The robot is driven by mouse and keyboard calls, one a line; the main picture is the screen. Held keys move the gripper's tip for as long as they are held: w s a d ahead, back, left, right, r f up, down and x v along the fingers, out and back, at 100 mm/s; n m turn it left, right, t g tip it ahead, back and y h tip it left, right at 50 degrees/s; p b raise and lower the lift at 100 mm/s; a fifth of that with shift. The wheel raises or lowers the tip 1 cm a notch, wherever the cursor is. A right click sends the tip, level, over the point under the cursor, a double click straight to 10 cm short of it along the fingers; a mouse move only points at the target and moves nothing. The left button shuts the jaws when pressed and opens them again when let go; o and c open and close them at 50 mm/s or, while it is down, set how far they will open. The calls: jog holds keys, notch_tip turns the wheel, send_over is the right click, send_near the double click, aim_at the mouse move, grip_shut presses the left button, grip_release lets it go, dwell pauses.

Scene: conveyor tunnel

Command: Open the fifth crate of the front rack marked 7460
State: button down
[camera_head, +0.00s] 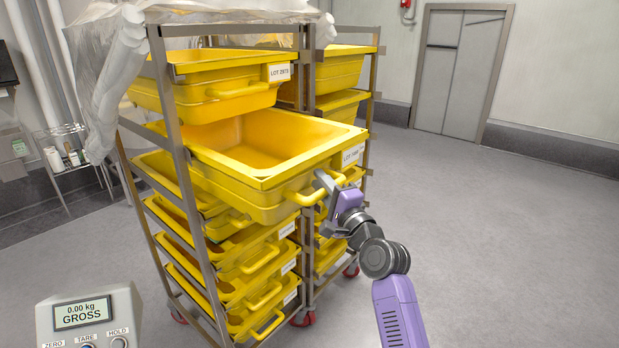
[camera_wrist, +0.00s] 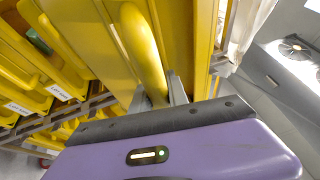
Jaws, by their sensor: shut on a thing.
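The front rack (camera_head: 172,90) holds a column of yellow crates. One crate (camera_head: 215,180), the second from the top, is slid well out of the rack toward the right front, and its open inside looks empty. Its white label (camera_head: 352,155) is too small to read surely. My gripper (camera_head: 323,183) is shut on this crate's front handle (camera_head: 300,196). In the wrist view, the fingers of my gripper (camera_wrist: 158,94) close around the yellow handle bar (camera_wrist: 142,45).
Above is a crate marked LOT 2873 (camera_head: 225,92); several crates (camera_head: 255,262) sit below. Another rack (camera_head: 374,80) with crates stands behind. A scale display (camera_head: 85,312) is at the lower left. The floor (camera_head: 490,240) to the right is clear.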

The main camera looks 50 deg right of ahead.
jog(key=shift+s+f, duration=0.1)
jog(key=shift+s, duration=0.05)
jog(key=c, duration=1.3)
grip_release()
jog(key=b+v, duration=0.1)
jog(key=v, duration=0.6)
jog(key=shift+s+a, duration=0.15)
jog(key=shift+s, duration=0.2)
